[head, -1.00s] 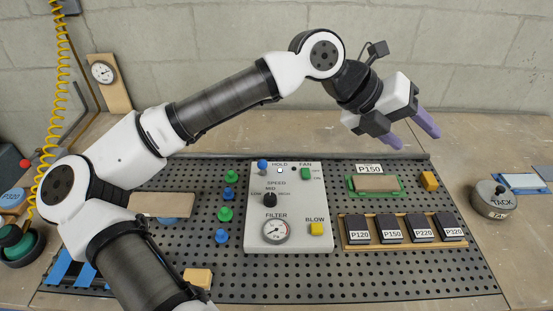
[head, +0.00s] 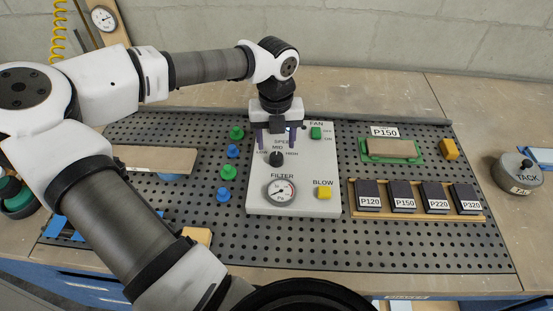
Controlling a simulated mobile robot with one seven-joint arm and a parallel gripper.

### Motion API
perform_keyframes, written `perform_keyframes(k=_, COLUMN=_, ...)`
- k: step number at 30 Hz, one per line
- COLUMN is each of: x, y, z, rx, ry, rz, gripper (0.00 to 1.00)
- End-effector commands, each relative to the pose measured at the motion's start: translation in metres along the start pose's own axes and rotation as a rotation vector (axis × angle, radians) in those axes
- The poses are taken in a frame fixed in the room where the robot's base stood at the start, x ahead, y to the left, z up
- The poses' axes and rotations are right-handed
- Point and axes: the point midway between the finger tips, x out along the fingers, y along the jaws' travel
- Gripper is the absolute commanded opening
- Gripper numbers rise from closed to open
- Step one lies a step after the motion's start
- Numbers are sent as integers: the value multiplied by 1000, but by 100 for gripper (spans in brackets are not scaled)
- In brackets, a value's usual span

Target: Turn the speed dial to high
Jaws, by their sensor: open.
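The speed dial (head: 276,158) is a black knob on the white control panel (head: 329,167), with LOW, MID and HIGH marked around it. Its pointer looks to be near MID, but it is too small to be sure. My gripper (head: 276,143) points down over the top of the panel. Its two purple fingers are apart, one to the left and one to the right, just above or behind the dial. I cannot tell whether they touch it. The gripper hides the HOLD switch area and part of the SPEED label.
On the panel are a green FAN switch (head: 316,132), a FILTER gauge (head: 281,191) and a yellow BLOW button (head: 323,192). Green and blue pegs (head: 228,172) stand left. Labelled sanding blocks (head: 403,197) and a green tray (head: 420,155) lie right. A TACK tin (head: 517,173) stands far right.

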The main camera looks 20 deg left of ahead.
Motion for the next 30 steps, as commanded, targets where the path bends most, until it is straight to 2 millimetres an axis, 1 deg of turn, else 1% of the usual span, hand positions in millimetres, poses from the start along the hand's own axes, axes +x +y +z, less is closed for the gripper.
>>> perform_keyframes(k=1, x=16, y=-1, z=0, rx=1, ry=0, rz=-1, gripper=55)
perform_keyframes(k=3, x=28, y=-1, z=0, rx=1, ry=1, rz=-1, gripper=55)
perform_keyframes(k=6, x=40, y=-1, z=0, rx=3, ry=0, rz=-1, gripper=55)
perform_keyframes(k=9, x=48, y=-1, z=0, rx=3, ry=0, rz=-1, gripper=55)
perform_keyframes(k=13, x=52, y=-1, z=0, rx=2, ry=0, rz=-1, gripper=55)
perform_keyframes(k=20, x=52, y=-1, z=0, rx=2, ry=-1, rz=-1, gripper=55)
perform_keyframes(k=21, x=52, y=-1, z=0, rx=2, ry=-1, rz=-1, gripper=54)
perform_keyframes(k=30, x=52, y=-1, z=0, rx=2, ry=-1, rz=-2, gripper=15)
